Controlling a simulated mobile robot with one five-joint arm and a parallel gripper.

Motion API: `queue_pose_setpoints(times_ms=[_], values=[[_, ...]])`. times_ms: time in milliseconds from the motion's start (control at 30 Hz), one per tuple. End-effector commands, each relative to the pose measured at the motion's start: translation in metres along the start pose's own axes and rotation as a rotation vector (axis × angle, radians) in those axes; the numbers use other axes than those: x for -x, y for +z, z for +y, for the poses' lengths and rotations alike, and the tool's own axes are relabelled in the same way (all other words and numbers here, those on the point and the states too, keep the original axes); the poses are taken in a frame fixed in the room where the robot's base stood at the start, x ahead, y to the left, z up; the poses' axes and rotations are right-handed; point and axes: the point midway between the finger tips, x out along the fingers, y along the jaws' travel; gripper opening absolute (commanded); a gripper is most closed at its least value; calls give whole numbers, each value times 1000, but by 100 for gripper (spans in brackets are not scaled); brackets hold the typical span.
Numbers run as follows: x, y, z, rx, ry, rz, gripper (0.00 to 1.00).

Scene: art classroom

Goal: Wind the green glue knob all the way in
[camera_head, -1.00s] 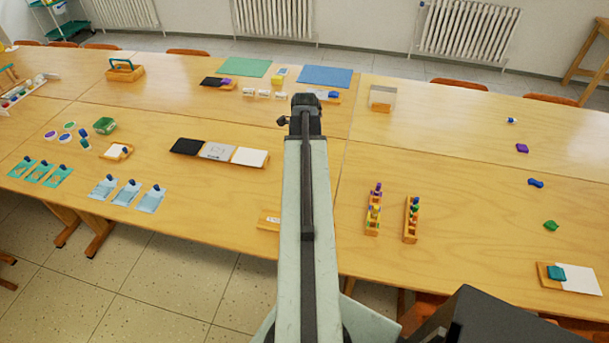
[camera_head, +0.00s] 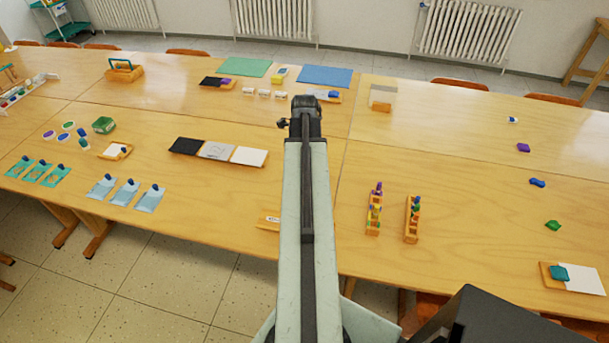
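My arm reaches straight ahead over the tables, and its dark end with my gripper (camera_head: 305,104) is near the top middle of the view. The fingers are hidden or too small to show whether they are open or shut. I cannot tell for certain which thing is the green glue knob. Two narrow wooden racks with small coloured pieces stand to the right of my arm, a left rack (camera_head: 372,227) and a right rack (camera_head: 411,236). Both hold some green parts. My gripper is apart from both racks.
Black, grey and white panels (camera_head: 217,151) lie left of my arm. A clear box (camera_head: 381,97) stands behind on the right. A tray with white paper (camera_head: 583,279) is at the right front. The right table is largely bare.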

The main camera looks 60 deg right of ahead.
Motion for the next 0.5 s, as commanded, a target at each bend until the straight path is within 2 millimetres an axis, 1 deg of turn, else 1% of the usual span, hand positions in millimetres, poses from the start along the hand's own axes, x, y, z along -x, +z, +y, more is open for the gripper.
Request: queue_pose_setpoints(times_ms=[233, 500], values=[[-5, 0, 0, 0, 0, 0, 0], [2, 0, 0, 0, 0, 0, 0]])
